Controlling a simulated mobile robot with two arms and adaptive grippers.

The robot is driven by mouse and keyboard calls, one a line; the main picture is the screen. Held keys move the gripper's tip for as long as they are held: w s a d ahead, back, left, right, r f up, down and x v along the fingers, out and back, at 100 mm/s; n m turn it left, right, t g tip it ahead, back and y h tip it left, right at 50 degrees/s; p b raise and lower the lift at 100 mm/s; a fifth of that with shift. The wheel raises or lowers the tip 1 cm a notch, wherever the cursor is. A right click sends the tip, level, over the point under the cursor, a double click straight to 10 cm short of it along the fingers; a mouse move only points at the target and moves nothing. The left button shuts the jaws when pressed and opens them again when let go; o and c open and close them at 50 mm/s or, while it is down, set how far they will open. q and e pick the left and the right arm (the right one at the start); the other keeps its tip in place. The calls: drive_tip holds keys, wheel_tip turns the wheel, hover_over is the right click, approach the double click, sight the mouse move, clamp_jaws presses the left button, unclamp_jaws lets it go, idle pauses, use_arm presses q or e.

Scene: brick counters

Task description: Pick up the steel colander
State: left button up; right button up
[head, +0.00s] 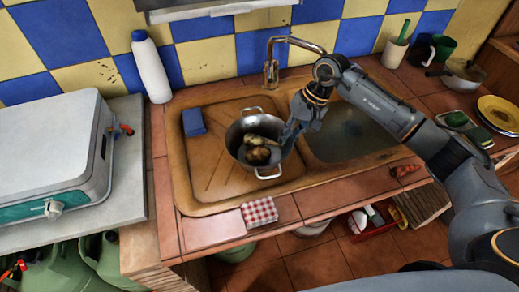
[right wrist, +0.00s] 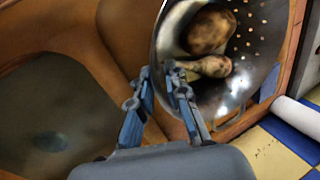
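The steel colander (head: 236,131) stands on the left drainboard of the sink, with a loop handle at its back and one at its front. Several brown potatoes (head: 258,155) lie inside it. My right gripper (head: 288,134) is at the colander's right rim. In the right wrist view the perforated colander (right wrist: 240,75) fills the upper right. There my right gripper (right wrist: 158,72) has one finger outside the rim and one over the inside, with a gap between the tips; contact with the rim is not clear. My left gripper is not in view.
A blue sponge (head: 194,122) lies left of the colander. The sink basin (head: 350,135) is to the right, with the faucet (head: 272,70) behind. A white bottle (head: 150,68) stands at the back left. A checked cloth (head: 259,212) lies at the front edge.

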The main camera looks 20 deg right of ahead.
clamp_jaws()
drive_tip(key=shift+r, duration=0.1)
drive_tip(key=shift+w+r+b, duration=0.1)
drive_tip(key=shift+r+b, duration=0.55)
drive_tip(key=shift+r, duration=0.1)
drive_tip(key=s+d+r+b, duration=0.3)
drive_tip(key=s+r+b, duration=0.2)
drive_tip(key=s+r, duration=0.6)
drive_tip(key=shift+s+r, duration=0.2)
drive_tip(key=shift+s, duration=1.2)
drive_tip(key=shift+f, duration=0.1)
